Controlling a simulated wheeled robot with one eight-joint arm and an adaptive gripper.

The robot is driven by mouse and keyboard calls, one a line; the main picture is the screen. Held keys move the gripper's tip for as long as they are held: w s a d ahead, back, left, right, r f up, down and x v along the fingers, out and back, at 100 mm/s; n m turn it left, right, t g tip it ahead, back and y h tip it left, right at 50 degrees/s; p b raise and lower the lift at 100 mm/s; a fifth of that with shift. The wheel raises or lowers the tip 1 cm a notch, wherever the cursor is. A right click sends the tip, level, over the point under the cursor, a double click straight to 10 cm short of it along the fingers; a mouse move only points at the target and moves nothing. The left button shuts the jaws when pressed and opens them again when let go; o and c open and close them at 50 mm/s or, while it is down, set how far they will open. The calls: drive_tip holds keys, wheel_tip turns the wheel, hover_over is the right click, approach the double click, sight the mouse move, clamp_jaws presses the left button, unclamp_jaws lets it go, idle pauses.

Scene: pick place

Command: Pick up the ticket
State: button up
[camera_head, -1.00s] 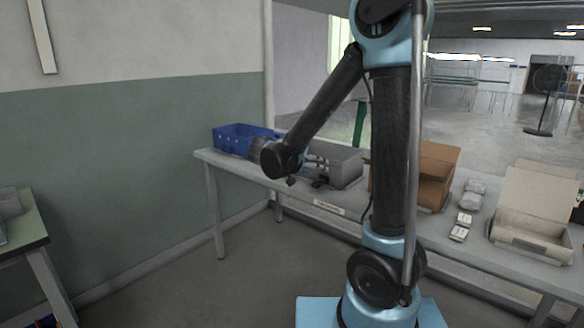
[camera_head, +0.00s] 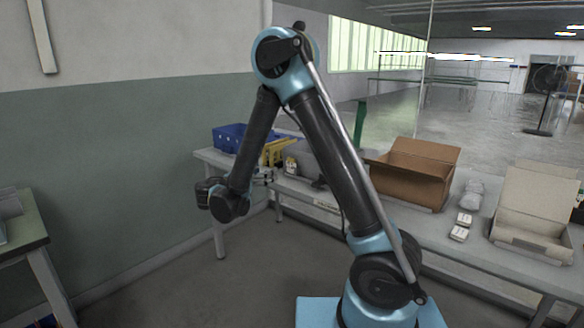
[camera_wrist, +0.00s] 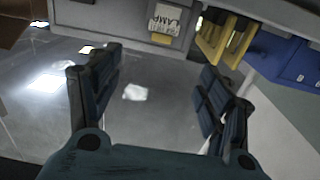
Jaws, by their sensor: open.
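A small white card with dark lettering and a yellow part (camera_wrist: 169,22) shows at the top of the wrist view, against a grey bin. It is the most ticket-like thing I see, but I cannot tell for sure that it is the ticket. A small white and yellow item (camera_head: 290,165) on the bench in the head view may be the same thing. My gripper (camera_wrist: 162,68) is open and empty, its two fingers spread apart below the card in the wrist picture. In the head view my gripper (camera_head: 263,177) is at the bench's left front edge.
On the bench (camera_head: 400,215) stand a blue bin (camera_head: 229,136), yellow pieces (camera_head: 275,151), the grey bin (camera_wrist: 120,15), an open cardboard box (camera_head: 412,180), small white packs (camera_head: 461,227) and an open white carton (camera_head: 540,205). A wall is at left.

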approach(290, 161)
drive_tip(key=x, duration=0.3)
drive_tip(key=shift+d+r, duration=0.25)
drive_tip(key=shift+d, duration=0.1)
drive_tip(key=shift+x, duration=2.8)
drive_tip(key=shift+w+a+f, duration=0.1)
drive_tip(key=shift+a+f, duration=0.05)
drive_tip(key=shift+a, duration=0.05)
drive_tip(key=shift+c, duration=0.3)
drive_tip(key=c, duration=0.7)
